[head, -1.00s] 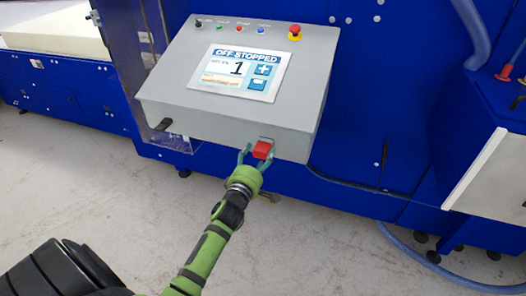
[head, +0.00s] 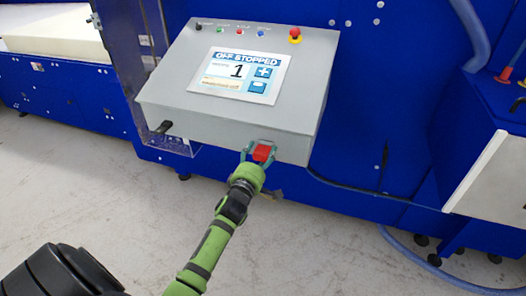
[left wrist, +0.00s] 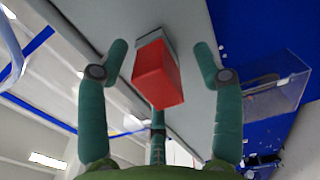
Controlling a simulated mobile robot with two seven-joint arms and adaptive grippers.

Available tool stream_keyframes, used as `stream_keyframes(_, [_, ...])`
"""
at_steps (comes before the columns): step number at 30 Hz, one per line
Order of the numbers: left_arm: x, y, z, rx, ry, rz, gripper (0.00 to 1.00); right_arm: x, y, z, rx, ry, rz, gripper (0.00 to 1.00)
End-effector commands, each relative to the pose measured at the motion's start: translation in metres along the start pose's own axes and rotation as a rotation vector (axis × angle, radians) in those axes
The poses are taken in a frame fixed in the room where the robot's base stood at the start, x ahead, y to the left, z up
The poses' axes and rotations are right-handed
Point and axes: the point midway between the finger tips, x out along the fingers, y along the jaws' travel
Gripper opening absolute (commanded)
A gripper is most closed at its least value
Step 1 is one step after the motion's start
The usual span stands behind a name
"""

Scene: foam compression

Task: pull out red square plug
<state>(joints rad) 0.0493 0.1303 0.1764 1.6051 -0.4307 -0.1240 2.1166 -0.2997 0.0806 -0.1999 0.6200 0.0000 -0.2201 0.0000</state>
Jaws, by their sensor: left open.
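The red square plug (head: 262,152) sits at the lower front edge of the grey control box (head: 200,117). In the left wrist view the red plug (left wrist: 157,76) stands out from a grey socket on the box's face. My left gripper (head: 260,146) is open, with one green finger on each side of the plug. My right gripper is not in view.
The box carries a screen reading "OFF STOPPED" (head: 238,75), several small buttons and a red emergency stop (head: 295,34). The blue machine (head: 370,110) stands behind. A white panel (head: 485,172) stands at the right. Bare floor (head: 130,215) lies in front.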

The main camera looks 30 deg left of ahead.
Motion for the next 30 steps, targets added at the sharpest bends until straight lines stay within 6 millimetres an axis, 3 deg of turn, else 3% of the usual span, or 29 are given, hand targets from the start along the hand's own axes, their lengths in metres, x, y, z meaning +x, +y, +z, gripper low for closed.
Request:
stream_keyframes(27, [0.0001, 0.0003, 0.0002, -0.002, 0.0, 0.001, 0.67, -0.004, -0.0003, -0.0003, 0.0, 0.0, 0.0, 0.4])
stream_keyframes(30, [0.0001, 0.0003, 0.0002, -0.002, 0.0, 0.001, 0.27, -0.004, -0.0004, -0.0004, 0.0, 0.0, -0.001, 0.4])
